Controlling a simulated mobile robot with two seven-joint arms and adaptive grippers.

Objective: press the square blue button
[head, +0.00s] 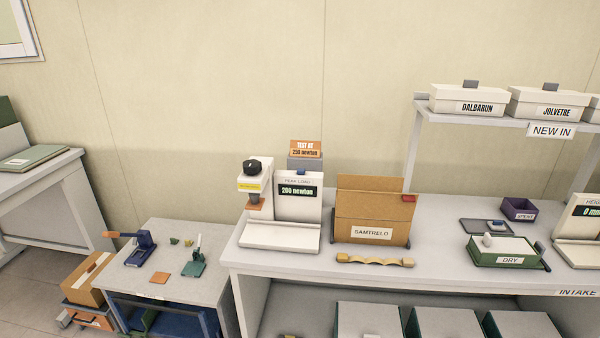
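A white testing machine (280,236) stands on the left end of the long grey bench. Its upright panel has a dark display (299,190) that reads "200 newton" under small lettering that looks like "PEAK LOAD". A small blue piece (301,172) sits at the top edge of that panel; it looks like the blue button, but it is too small to be sure of its shape. A black knob (252,167) tops the machine's column on the left, above an orange pad (256,206). Neither of my grippers shows in the head view.
An orange "TEST AT" sign (306,149) stands behind the machine. A cardboard "SAMTRELO" box (350,216) stands to its right, with a wavy tan piece (375,260) in front. A green "DRY" tray (504,251) is farther right. A lower table (180,237) with small tools adjoins on the left.

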